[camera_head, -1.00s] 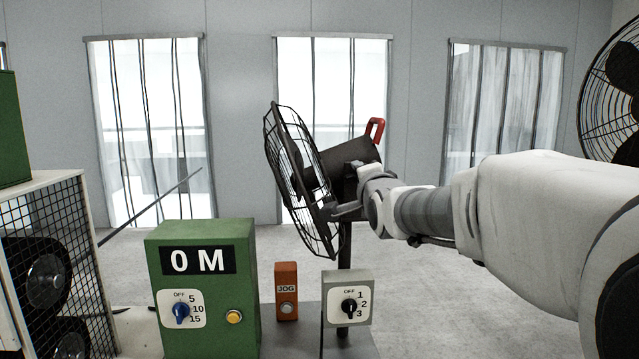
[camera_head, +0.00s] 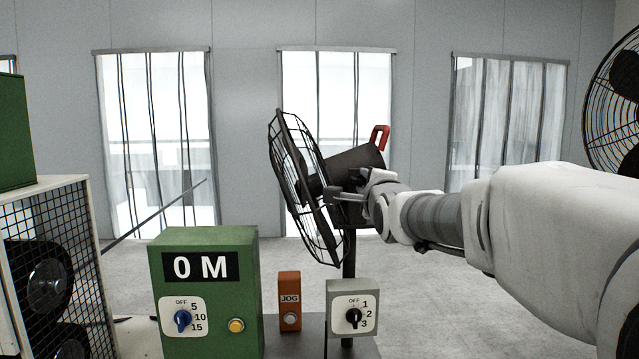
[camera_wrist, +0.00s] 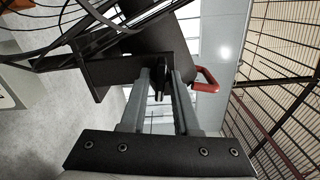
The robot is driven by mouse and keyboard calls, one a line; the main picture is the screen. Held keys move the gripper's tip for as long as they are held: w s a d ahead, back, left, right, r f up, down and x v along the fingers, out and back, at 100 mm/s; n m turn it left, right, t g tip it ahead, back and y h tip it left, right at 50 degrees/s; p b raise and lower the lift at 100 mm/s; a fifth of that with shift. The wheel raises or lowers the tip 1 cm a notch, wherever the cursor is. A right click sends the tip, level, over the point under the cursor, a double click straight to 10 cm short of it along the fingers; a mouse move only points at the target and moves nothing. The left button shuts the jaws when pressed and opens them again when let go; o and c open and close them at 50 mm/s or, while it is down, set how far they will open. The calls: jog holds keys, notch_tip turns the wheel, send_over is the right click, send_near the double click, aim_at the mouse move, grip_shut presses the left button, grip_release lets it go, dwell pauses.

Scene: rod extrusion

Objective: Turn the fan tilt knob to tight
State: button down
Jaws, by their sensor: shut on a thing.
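The black fan (camera_head: 304,190) stands on a post (camera_head: 348,262) near the centre of the head view, its cage facing left and tilted. A red handle (camera_head: 381,136) rises from the back of its motor housing, and the handle also shows in the wrist view (camera_wrist: 206,82). My gripper (camera_head: 346,196) reaches in from the right, at the side of the fan by the post's top. In the wrist view its two grey fingers (camera_wrist: 160,86) are shut on a small dark knob (camera_wrist: 160,80). The fingers hide part of it. I cannot read any tight or loose mark.
In front stand a green control box (camera_head: 205,290) reading 0 M, an orange JOG box (camera_head: 289,301) and a grey switch box (camera_head: 353,306). A caged fan unit (camera_head: 45,270) is at left, another fan (camera_head: 617,105) at right. Open floor lies behind.

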jog(key=c, duration=0.9)
grip_release()
jog(key=s, duration=1.7)
jog(key=shift+s, duration=0.25)
jog(key=s+f+n+g+p, duration=0.3)
jog(key=s+f+n+g, duration=0.1)
jog(key=s+n, duration=0.2)
jog(key=s+f+n+g+p, duration=0.4)
jog(key=s+n, duration=0.2)
jog(key=n, duration=0.1)
jog(key=s+f+n+g+p, duration=0.4)
jog(key=s+n, duration=0.2)
jog(key=n, duration=0.1)
jog(key=shift+s+a+f, duration=0.15)
jog(key=shift+s+a, duration=0.05)
jog(key=shift+s, duration=0.05)
